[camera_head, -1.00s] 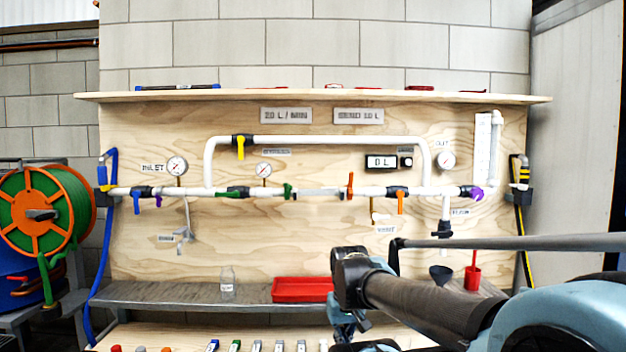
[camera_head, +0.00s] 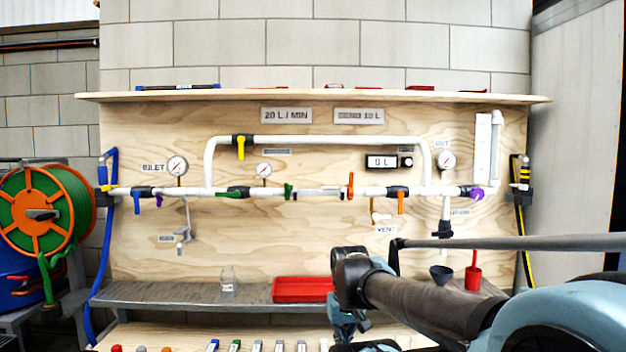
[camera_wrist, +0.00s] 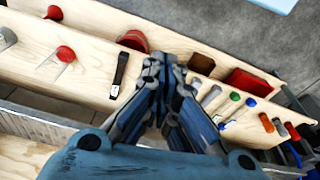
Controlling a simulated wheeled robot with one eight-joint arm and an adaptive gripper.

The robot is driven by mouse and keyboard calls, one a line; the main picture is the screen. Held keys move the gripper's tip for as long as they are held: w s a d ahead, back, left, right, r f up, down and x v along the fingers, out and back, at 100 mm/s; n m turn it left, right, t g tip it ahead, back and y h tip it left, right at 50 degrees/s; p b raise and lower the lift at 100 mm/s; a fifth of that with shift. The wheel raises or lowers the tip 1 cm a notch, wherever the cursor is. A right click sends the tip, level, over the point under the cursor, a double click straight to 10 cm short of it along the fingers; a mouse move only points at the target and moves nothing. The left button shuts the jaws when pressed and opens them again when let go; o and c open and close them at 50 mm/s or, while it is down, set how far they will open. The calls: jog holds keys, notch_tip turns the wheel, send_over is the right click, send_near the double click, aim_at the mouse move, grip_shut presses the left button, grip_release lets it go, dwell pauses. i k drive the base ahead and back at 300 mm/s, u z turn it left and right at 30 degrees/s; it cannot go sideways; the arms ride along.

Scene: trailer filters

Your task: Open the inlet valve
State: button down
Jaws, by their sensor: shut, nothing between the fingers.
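The inlet side of the white pipe is at the left of the plywood board, under the "INLET" label (camera_head: 153,167) and a round gauge (camera_head: 177,166). A blue valve handle (camera_head: 137,201) hangs down from a black valve body (camera_head: 142,191) there. A small purple handle (camera_head: 159,201) hangs just right of it. The blue hose (camera_head: 107,230) joins the pipe's left end. My gripper (camera_wrist: 163,68) shows in the wrist view, fingers together and empty, above a wooden shelf. It is low and to the right, well away from the blue handle.
A grey bench (camera_head: 190,296) runs below the board, with a clear bottle (camera_head: 228,281) and red tray (camera_head: 302,289). A hose reel (camera_head: 42,215) stands at the left. A yellow bypass handle (camera_head: 240,149) and an orange handle (camera_head: 400,203) are on the pipes. Space before the board's left half looks clear.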

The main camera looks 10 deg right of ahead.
aim_at(136, 194)
jog(key=u, duration=0.35)
jog(key=k, duration=1.05)
jog(key=u, duration=1)
jog(key=i, duration=1)
jog(key=z, duration=0.4)
